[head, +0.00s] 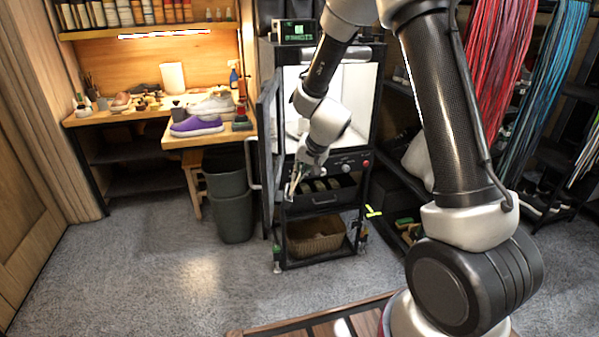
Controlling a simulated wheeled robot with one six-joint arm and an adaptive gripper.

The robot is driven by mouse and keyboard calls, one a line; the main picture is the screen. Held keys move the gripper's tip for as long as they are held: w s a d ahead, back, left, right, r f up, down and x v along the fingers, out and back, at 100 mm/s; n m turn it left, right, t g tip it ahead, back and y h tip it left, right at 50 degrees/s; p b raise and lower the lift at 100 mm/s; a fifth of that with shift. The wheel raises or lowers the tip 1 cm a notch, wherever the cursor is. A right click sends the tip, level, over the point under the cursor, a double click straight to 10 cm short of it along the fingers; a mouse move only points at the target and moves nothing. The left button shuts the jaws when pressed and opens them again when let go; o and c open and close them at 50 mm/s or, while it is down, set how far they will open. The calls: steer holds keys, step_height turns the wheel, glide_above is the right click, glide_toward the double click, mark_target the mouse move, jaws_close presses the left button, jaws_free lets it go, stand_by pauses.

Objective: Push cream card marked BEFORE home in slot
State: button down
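My gripper (293,189) hangs at the end of my arm in front of the left side of a black wheeled cart. A small pale, thin shape shows at its fingers. At this size I cannot tell whether that shape is the cream card or part of the gripper. I cannot make out the word BEFORE anywhere. The slot cannot be made out either. The cart (350,257) has a white lit cabinet on top, a panel with knobs, and a dark drawer (322,200) holding several light items just right of my gripper. Whether the fingers are open or shut is not clear.
A wooden bench (210,139) with a purple shoe (196,126) and a white sneaker stands left of the cart. Grey bins (233,217) stand below it. A basket (314,238) sits on the cart's lower shelf. Grey carpet (170,265) is clear at front left.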

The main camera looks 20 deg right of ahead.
steer(key=shift+w+a+f, duration=0.1)
steer(key=shift+a+f, duration=0.15)
steer(key=shift+f, duration=0.4)
steer(key=shift+w+a+f, duration=0.1)
steer(key=shift+a+f, duration=0.1)
steer(key=shift+f, duration=0.4)
steer(key=shift+w+a+f, duration=0.1)
steer(key=shift+a+f, duration=0.15)
steer(key=shift+f, duration=0.4)
steer(key=c, duration=1.6)
jaws_free()
steer(key=shift+o, duration=0.2)
steer(key=v, duration=1.2)
steer(key=shift+s, duration=0.1)
